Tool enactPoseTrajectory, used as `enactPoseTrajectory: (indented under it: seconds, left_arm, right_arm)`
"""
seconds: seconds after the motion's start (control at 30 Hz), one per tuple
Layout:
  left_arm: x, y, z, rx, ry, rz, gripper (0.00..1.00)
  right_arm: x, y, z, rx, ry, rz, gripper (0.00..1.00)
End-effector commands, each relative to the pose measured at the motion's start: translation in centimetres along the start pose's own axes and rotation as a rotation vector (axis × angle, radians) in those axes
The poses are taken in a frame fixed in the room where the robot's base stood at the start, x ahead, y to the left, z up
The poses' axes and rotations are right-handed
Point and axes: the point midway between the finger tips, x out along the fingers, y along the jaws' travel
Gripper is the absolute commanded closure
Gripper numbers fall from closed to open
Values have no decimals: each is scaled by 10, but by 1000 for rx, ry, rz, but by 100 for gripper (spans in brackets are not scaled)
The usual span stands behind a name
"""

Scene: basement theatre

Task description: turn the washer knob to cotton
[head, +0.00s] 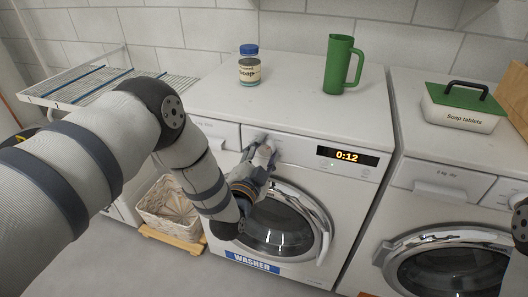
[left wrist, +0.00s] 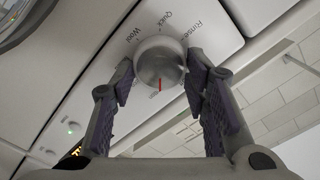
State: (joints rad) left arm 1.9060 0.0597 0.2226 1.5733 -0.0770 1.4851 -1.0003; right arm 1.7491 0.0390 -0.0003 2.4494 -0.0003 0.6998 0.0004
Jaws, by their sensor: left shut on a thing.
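The washer (head: 300,104) is the white front-loader with a blue WASHER label and a display reading 0:12. My left gripper (head: 266,150) is at its control panel, left of the display, and hides the knob in the head view. In the left wrist view the round silver knob (left wrist: 159,60) sits between the two fingers of my left gripper (left wrist: 161,72), which is shut on it. The knob's red mark points down in that picture. The labels Wool, Quick and Rinse show around it; I cannot read cotton. My right gripper is out of view.
A soap jar (head: 249,68) and a green jug (head: 341,66) stand on the washer. A soap tablets box (head: 460,112) is on the neighbouring machine (head: 435,183).

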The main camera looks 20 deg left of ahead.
Motion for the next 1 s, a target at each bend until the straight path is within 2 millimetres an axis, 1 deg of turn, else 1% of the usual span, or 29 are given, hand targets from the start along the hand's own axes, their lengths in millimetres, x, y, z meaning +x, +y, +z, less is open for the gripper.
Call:
enactPoseTrajectory:
  seconds: [0.4, 0.43, 0.5, 0.77, 0.83, 0.93, 1.0]
  left_arm:
    - [0, 0, 2, 6, -4, 0, 86]
    - [0, 0, 2, 6, -4, 0, 52]
    - [0, 0, 2, 6, -4, 0, 39]
    - [0, 0, 1, 5, -2, 0, 39]
    - [-4, 1, 1, 5, -2, 1, 39]
    - [-22, 1, 1, 6, -3, 4, 39]
    - [-42, 2, 1, 6, -4, 6, 39]
  right_arm:
    - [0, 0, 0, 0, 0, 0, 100]
    - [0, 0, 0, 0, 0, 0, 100]
    - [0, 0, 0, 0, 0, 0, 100]
    - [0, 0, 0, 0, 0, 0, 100]
    - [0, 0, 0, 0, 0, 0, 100]
    - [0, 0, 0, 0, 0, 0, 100]
    - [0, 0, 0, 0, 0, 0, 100]
